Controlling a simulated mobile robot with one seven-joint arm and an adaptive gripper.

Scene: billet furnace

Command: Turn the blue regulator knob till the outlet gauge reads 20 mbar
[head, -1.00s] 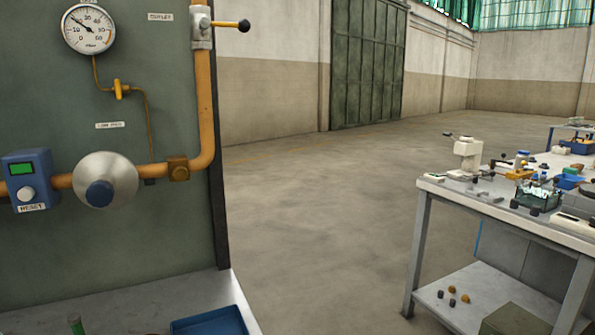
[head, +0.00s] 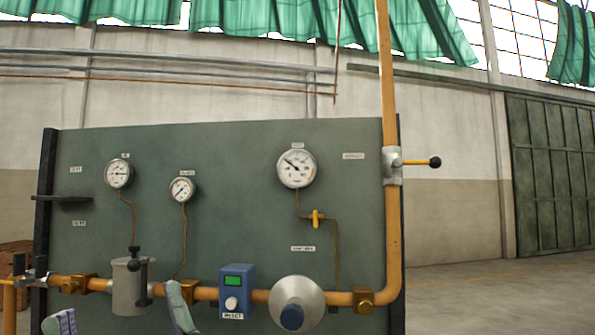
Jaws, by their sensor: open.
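The blue regulator knob (head: 292,317) sits on the front of a round silver regulator (head: 297,292) in the yellow pipe, low in the head view. The gauge above it (head: 297,168), which I take for the outlet gauge, has a white dial with its needle pointing to the upper left. Its numerals are too small to read now. The fingertips of my gripper (head: 119,316) show at the bottom left. They are wide apart and empty, left of the regulator and well clear of the knob. The rest of my gripper is out of frame.
A blue RESET box (head: 237,282) with a green display stands left of the regulator, then a grey canister (head: 130,288). Two smaller gauges hang left: one (head: 118,173) and another (head: 181,190). A valve lever (head: 416,162) juts right from the pipe. Open floor (head: 490,300) lies right.

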